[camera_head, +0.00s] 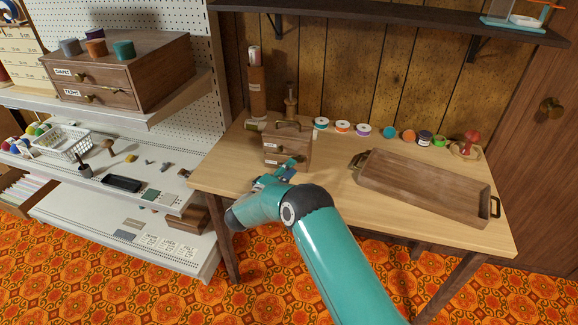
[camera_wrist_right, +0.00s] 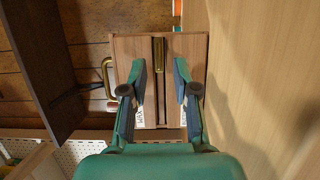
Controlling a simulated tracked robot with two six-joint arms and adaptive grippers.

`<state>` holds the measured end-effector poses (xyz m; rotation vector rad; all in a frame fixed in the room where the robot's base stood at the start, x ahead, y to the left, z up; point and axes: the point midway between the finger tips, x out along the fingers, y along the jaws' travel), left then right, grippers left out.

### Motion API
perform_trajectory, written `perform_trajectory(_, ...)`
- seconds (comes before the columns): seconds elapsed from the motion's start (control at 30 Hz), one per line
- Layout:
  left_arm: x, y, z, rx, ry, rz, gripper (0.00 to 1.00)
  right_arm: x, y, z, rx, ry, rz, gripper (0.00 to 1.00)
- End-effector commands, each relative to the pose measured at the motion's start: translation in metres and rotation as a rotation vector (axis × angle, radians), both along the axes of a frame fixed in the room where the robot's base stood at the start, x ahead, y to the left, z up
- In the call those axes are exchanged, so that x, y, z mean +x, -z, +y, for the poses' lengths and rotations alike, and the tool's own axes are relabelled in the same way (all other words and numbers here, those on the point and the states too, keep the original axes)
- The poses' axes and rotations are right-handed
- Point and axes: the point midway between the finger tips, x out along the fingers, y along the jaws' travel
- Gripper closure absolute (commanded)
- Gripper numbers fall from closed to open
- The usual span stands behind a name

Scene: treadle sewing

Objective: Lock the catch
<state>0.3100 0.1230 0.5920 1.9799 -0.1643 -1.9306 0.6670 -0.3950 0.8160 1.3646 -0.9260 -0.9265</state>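A small wooden box (camera_head: 287,145) with a brass top handle (camera_head: 289,125) and two labelled drawer fronts stands on the table's left half. In the right wrist view the box (camera_wrist_right: 193,48) appears turned sideways, its handle (camera_wrist_right: 106,76) at the left. A narrow brass strip (camera_wrist_right: 158,54), perhaps the catch, lies along the seam between its fronts. My right gripper (camera_head: 286,172) is at the box's front; in the right wrist view my right gripper (camera_wrist_right: 160,66) is open, one finger on each side of the strip. I cannot tell whether the fingers touch the box. My left gripper is not in view.
A wooden tray (camera_head: 420,192) lies to the right on the table (camera_head: 335,190). Several thread spools (camera_head: 342,126) line the back edge, with a red pincushion (camera_head: 470,138). A tall wooden cylinder (camera_head: 257,92) stands behind the box. A white shelf unit (camera_head: 180,200) is at the left.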

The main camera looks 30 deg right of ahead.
Motion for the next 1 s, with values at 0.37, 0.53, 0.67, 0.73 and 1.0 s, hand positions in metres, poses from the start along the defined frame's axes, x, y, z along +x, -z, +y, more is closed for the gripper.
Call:
perform_trajectory(0.37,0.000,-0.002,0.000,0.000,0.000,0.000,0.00,0.012,0.000,-0.029,0.000,-0.002,0.000,0.70)
perform_trajectory(0.53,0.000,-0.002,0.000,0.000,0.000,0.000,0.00,0.012,0.000,-0.028,0.000,-0.003,0.001,0.70)
perform_trajectory(0.67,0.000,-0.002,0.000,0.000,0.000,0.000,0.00,0.012,0.000,-0.028,0.000,-0.003,0.001,0.84)
perform_trajectory(0.73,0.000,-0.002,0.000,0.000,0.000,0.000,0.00,0.012,0.000,-0.028,0.000,-0.003,0.001,0.95)
perform_trajectory(1.0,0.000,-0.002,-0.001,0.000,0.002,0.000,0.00,0.013,0.001,-0.009,0.001,-0.007,0.003,1.00)
